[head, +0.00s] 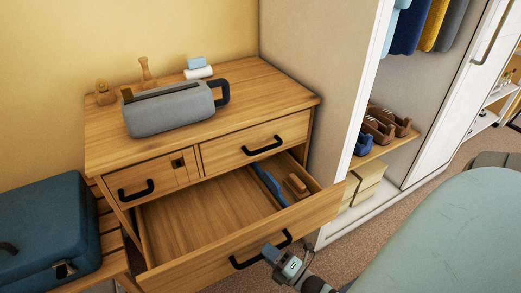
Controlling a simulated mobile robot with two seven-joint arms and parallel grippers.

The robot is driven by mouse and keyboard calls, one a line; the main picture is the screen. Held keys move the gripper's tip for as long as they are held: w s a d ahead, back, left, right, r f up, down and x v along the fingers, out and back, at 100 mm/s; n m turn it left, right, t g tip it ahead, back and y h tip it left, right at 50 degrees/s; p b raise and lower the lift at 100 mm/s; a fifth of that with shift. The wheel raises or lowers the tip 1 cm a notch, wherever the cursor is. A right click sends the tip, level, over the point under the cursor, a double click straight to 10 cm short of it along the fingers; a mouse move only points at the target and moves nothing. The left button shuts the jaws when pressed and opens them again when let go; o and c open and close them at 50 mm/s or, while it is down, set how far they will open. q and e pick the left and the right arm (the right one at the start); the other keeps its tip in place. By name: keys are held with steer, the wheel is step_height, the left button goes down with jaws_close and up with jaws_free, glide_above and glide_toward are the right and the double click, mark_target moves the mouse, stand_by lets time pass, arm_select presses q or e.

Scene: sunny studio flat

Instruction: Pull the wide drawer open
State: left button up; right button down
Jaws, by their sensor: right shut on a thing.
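The wide drawer (205,262) is the lower one of the wooden dresser (100,151) and stands pulled out. A blue item (269,186) and a wooden brush-like item (296,186) lie in its right part; the rest of its floor is bare. Its black bar handle (248,260) is on the front panel. My right gripper (275,252) is shut on the right part of this handle. My left gripper is not in view.
Two smaller drawers above are shut, with black handles (136,190). A blue case (40,235) is at left, an open wardrobe (385,185) at right, and a rounded pale green surface (450,235) at front right.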

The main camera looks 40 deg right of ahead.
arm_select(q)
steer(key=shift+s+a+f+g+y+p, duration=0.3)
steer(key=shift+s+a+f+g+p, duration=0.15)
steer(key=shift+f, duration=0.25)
arm_select(e)
steer(key=shift+s+a, duration=0.25)
steer(key=shift+s, duration=0.75)
steer(key=shift+s+a, duration=0.25)
steer(key=shift+s, duration=0.75)
steer(key=c, duration=1.1)
jaws_free()
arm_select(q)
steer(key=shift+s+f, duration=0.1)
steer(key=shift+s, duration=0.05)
arm_select(e)
steer(key=shift+s+f, duration=0.1)
steer(key=shift+s, duration=0.05)
